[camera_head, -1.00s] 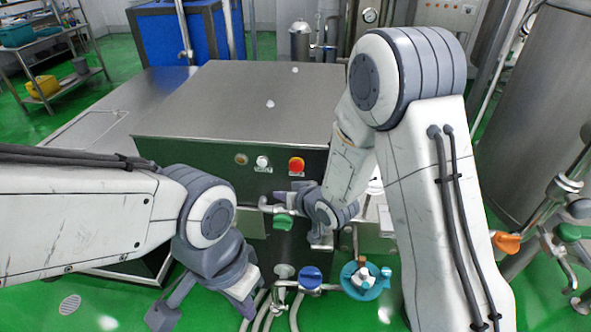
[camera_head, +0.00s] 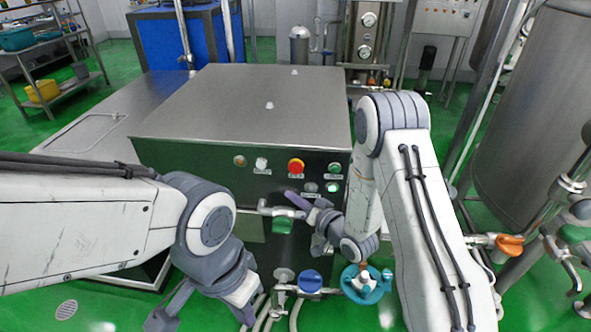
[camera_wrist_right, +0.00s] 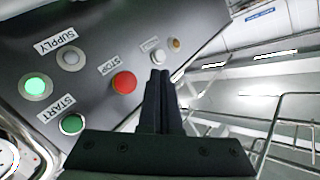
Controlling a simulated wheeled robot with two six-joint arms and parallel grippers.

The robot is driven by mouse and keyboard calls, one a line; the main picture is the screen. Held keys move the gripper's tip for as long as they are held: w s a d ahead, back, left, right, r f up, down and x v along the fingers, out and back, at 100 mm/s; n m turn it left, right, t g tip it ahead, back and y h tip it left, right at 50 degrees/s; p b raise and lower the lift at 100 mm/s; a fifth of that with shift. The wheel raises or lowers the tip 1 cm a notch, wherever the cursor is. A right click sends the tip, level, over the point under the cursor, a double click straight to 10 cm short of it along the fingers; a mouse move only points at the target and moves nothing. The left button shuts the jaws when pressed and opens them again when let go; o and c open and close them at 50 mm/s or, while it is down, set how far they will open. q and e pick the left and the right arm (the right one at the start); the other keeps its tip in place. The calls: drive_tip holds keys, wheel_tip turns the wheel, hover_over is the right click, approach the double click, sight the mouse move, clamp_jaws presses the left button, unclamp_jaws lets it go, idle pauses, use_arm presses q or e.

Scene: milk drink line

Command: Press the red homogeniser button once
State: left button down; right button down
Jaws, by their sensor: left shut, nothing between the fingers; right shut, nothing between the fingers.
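The red button (camera_head: 296,166) is on the dark front panel of the steel homogeniser cabinet. In the right wrist view the red button (camera_wrist_right: 124,82) is labelled STOP and fully visible. My right gripper (camera_head: 290,195) is shut and empty, below the red button in the head view. In the wrist view its dark closed fingers (camera_wrist_right: 160,76) point at the panel, right of the red button and near a small white button (camera_wrist_right: 158,57). I see no overlap with the red button; the gap to the panel is hard to judge. My left gripper (camera_head: 162,316) is shut, low at the front left.
The panel also has a green START button (camera_wrist_right: 72,124), a lit green lamp (camera_wrist_right: 37,85), a grey SUPPLY lamp (camera_wrist_right: 70,58) and a yellowish lamp (camera_wrist_right: 173,43). Pipes with a green valve handle (camera_head: 282,225) and a blue one (camera_head: 311,280) stand in front. A large tank (camera_head: 540,110) is at right.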

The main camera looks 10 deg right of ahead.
approach(291, 169)
drive_tip(key=shift+s+a+x, duration=0.1)
drive_tip(key=shift+a+x, duration=0.1)
drive_tip(key=shift+x, duration=0.7)
drive_tip(key=shift+s+a+x, duration=0.15)
drive_tip(key=shift+x, duration=0.7)
drive_tip(key=shift+s+a+x, duration=0.1)
drive_tip(key=shift+a+x, duration=0.1)
drive_tip(key=shift+x, duration=0.7)
drive_tip(key=shift+w+d+b, duration=0.1)
drive_tip(key=shift+b, duration=0.2)
drive_tip(key=shift+w, duration=0.3)
drive_tip(key=shift+w+d, duration=0.15)
drive_tip(key=shift+w, duration=0.3)
idle(0.5)
drive_tip(key=shift+s+a, duration=0.2)
drive_tip(key=shift+s, duration=0.65)
drive_tip(key=s, duration=0.2)
drive_tip(key=s+a, duration=0.1)
drive_tip(key=s, duration=0.2)
